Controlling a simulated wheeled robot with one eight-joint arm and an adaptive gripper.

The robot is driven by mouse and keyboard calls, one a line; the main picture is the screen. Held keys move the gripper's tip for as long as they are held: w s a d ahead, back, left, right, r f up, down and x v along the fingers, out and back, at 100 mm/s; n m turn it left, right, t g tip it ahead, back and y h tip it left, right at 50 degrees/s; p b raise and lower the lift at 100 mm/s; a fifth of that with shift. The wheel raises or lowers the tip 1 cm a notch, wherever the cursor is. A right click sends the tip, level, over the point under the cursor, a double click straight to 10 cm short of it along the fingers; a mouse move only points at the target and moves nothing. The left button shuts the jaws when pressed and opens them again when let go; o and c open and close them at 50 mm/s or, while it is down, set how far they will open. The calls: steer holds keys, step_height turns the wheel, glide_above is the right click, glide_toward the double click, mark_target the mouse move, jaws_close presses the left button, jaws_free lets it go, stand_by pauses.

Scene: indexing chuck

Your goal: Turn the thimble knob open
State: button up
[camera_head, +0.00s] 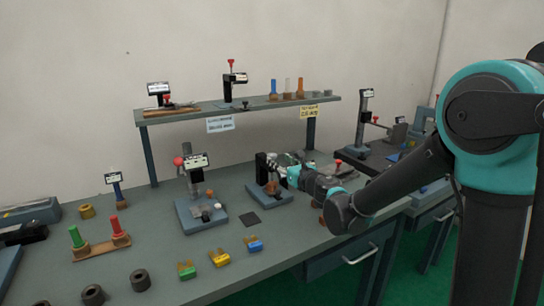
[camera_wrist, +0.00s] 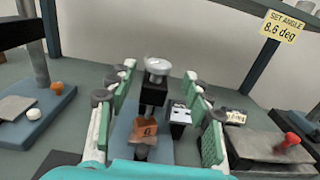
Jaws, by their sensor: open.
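A round silver knob, which looks like the thimble knob (camera_wrist: 157,66), tops a black block in the wrist view. Below it are a copper-brown piece (camera_wrist: 145,131) and a blue-grey base (camera_wrist: 126,125). My gripper (camera_wrist: 160,76) is open, with green-padded fingers to the left and right of the knob; I cannot tell whether either touches it. In the head view my gripper (camera_head: 289,171) reaches from the right to the black upright (camera_head: 262,168) of this fixture. The knob is hard to make out there.
A yellow label (camera_wrist: 281,25) reads "SET ANGLE 8.6 deg". A small display box (camera_wrist: 180,114) stands close right of the block. A fixture with a red knob (camera_wrist: 291,139) is at the right. Another blue-based fixture (camera_head: 188,222) stands to the left. A shelf (camera_head: 180,116) runs behind.

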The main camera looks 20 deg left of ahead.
mark_target(274, 156)
steer(key=x, duration=0.6)
steer(key=shift+a, duration=0.1)
steer(key=c, duration=1.2)
